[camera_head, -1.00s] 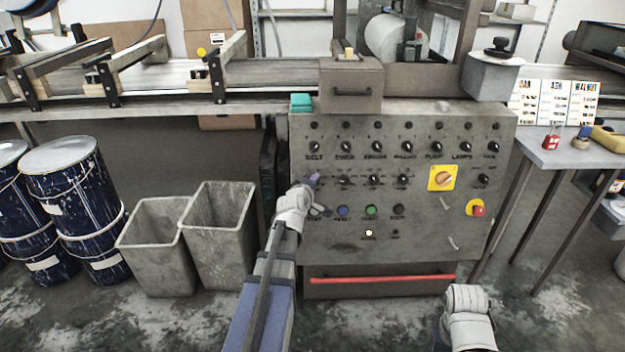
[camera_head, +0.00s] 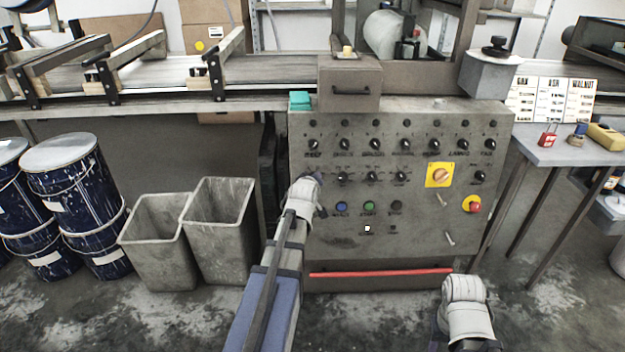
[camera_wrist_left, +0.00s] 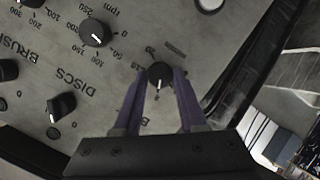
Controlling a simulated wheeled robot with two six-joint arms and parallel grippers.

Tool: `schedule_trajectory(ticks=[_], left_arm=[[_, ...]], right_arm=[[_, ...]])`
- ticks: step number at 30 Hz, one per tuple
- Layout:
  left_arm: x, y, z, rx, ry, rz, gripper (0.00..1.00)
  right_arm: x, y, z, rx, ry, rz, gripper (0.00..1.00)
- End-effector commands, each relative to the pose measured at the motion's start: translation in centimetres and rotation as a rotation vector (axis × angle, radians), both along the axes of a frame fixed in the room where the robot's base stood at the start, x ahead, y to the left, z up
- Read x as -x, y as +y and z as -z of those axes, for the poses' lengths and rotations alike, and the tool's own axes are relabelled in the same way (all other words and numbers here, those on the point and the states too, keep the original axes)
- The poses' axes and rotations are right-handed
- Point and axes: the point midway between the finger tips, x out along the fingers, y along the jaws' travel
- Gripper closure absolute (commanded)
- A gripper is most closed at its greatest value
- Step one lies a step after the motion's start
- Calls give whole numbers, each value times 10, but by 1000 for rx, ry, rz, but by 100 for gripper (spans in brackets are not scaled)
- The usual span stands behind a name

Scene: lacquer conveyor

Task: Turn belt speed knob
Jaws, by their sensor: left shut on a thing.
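The grey control panel (camera_head: 420,225) carries rows of black knobs. In the left wrist view a small round black knob (camera_wrist_left: 160,75) with a pale pointer mark sits between the purple fingers of my left gripper (camera_wrist_left: 160,82). The fingers are shut on it. The label by it is mostly hidden; only a "B" shows, and a small number scale surrounds the knob. In the head view my left gripper (camera_head: 308,183) is at the left end of the second knob row and covers that knob. My right gripper (camera_head: 464,287) hangs low before the panel; its fingers do not show.
A knob with an rpm scale (camera_wrist_left: 95,32) and the DISCS knob (camera_wrist_left: 60,106) are close by. A yellow-backed switch (camera_head: 440,175) and red stop button (camera_head: 474,205) are at right. A red bar (camera_head: 380,272) runs below. Grey bins (camera_head: 217,230) stand left.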

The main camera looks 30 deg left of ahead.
Motion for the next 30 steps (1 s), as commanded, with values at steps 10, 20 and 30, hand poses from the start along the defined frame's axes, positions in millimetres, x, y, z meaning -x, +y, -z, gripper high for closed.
schedule_trajectory(ticks=[10, 20, 30], left_arm=[[1, -2, 2, 3, 8, 1, 100], [1, -1, 1, 1, 4, 0, 30], [5, -2, -2, 0, 3, 0, 30]], right_arm=[[0, 0, 0, 0, 0, 0, 50], [0, 0, 0, 0, 0, 0, 50], [0, 0, -3, 0, 0, 0, 50]])
